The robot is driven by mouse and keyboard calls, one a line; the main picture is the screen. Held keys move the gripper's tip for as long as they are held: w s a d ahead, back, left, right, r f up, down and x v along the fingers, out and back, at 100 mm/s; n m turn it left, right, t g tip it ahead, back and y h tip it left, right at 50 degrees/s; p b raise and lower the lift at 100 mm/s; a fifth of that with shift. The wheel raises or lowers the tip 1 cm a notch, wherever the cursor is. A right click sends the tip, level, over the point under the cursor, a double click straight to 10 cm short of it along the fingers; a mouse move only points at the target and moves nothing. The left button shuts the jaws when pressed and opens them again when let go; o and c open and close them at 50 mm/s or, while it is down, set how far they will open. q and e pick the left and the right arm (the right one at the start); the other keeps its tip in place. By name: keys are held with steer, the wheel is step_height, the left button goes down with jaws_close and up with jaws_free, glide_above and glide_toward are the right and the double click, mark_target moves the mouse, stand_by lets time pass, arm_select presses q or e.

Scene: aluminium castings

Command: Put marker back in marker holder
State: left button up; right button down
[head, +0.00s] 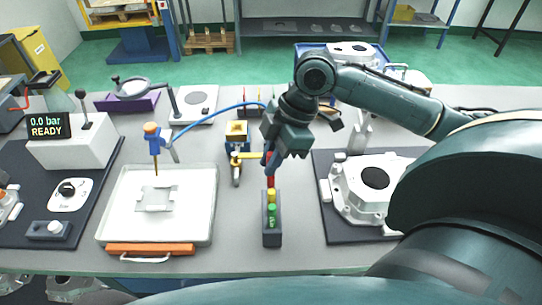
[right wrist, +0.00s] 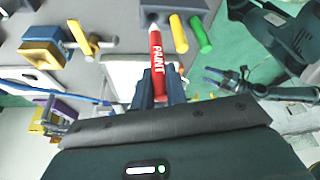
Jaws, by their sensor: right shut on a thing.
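My right gripper (head: 270,166) is shut on a red marker (head: 270,181) and holds it roughly upright over the far end of the dark grey marker holder (head: 272,238). In the right wrist view, the red marker (right wrist: 156,55) reads "PAINT" and its pale end is at the holder (right wrist: 175,7); I cannot tell whether it has entered a slot. A yellow marker (head: 271,195) and a green marker (head: 272,214) stand in the holder. In the right wrist view, what looks like my left gripper (right wrist: 208,80) shows small at the right; its opening is unclear.
A white tray (head: 203,232) with an orange-handled front lies left of the holder. A yellow-and-blue fixture (head: 237,135) stands behind it. A metal casting (head: 368,185) on a dark mat (head: 333,232) is to the right. Bare table lies on both sides of the holder.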

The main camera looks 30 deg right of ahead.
mark_target(271, 181)
steer(key=shift+f+b, duration=0.35)
steer(key=shift+f, duration=0.65)
steer(key=shift+f+b, duration=0.4)
steer(key=shift+f, duration=0.7)
steer(key=shift+f+b, duration=0.45)
steer(key=shift+f, duration=1)
steer(key=c, duration=1.3)
jaws_free()
steer(key=shift+c, duration=0.2)
steer(key=v, duration=1.3)
